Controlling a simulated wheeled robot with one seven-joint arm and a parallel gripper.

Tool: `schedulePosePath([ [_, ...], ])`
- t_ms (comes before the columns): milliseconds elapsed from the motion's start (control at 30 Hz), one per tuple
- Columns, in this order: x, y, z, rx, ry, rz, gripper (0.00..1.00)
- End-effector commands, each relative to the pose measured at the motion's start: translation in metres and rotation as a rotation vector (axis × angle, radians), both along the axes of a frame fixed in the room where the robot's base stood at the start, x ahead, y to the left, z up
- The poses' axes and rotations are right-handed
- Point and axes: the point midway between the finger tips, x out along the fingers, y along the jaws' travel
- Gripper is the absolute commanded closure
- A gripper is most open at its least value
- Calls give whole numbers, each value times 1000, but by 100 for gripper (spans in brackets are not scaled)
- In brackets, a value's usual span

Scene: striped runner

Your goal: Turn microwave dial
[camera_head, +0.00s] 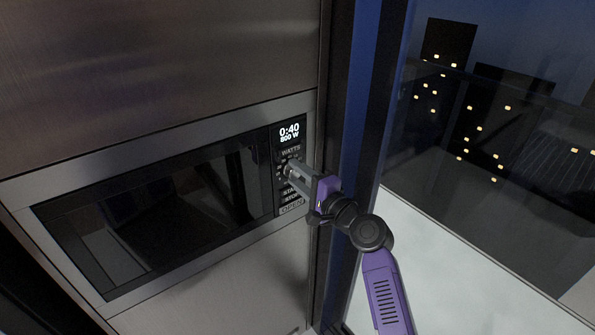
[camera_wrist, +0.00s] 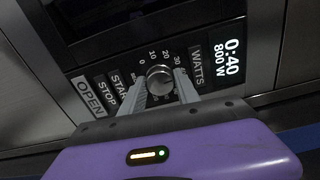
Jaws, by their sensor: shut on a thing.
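The microwave (camera_head: 150,215) is built into a metal wall panel, its dark glass door shut. Its display (camera_head: 289,132) reads 0:40 and 800 W. The round silver dial (camera_wrist: 160,81) shows in the wrist view, ringed by numbers from 0 to 30. My gripper (camera_wrist: 160,85) has one finger on each side of the dial and is shut on it. In the head view my gripper (camera_head: 288,172) reaches the control panel from the right and mostly hides the dial.
WATTS (camera_wrist: 197,67), START, STOP and OPEN (camera_wrist: 90,96) buttons lie close on both sides of the dial. A dark window frame (camera_head: 352,130) stands just right of the microwave, with a glass pane beyond it.

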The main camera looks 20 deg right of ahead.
Motion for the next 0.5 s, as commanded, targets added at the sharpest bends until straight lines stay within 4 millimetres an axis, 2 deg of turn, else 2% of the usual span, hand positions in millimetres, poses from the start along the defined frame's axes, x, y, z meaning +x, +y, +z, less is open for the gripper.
schedulePosePath([
  [500, 0, 0, -1, 89, 30, -1, 100],
])
